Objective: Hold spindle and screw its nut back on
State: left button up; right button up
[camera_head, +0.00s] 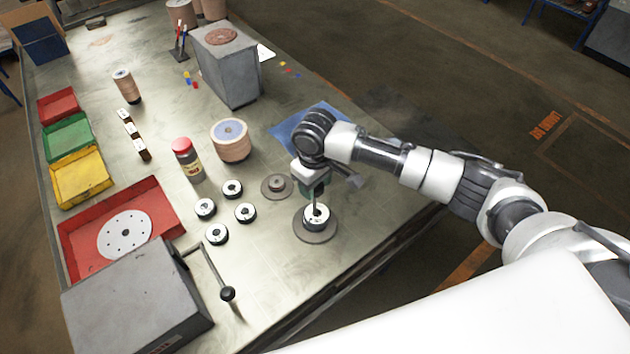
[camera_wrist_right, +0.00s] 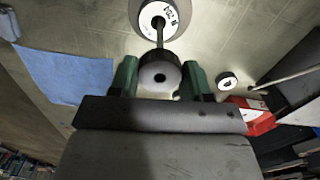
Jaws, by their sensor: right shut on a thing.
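The spindle is a thin upright rod (camera_head: 316,199) on a round base (camera_head: 318,236), with a white-labelled, dark-rimmed disc (camera_head: 312,219) around its foot. My right gripper (camera_head: 315,186) is over the rod's top, pointing down. The rod (camera_wrist_right: 160,38) runs from behind the nut to the labelled disc (camera_wrist_right: 158,17). I cannot tell whether the nut sits on the thread. My left gripper is not in view.
Several loose discs (camera_head: 245,212) and a low round piece (camera_head: 277,186) lie left of the spindle. A grey box with a crank (camera_head: 228,294) stands front left. A red-capped jar (camera_head: 187,160) and a disc stack (camera_head: 231,143) stand behind. A blue cloth (camera_head: 290,129) lies beyond my gripper.

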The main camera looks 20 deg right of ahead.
jog(key=shift+f, duration=0.25)
dwell(0.7)
jog(key=o, duration=1)
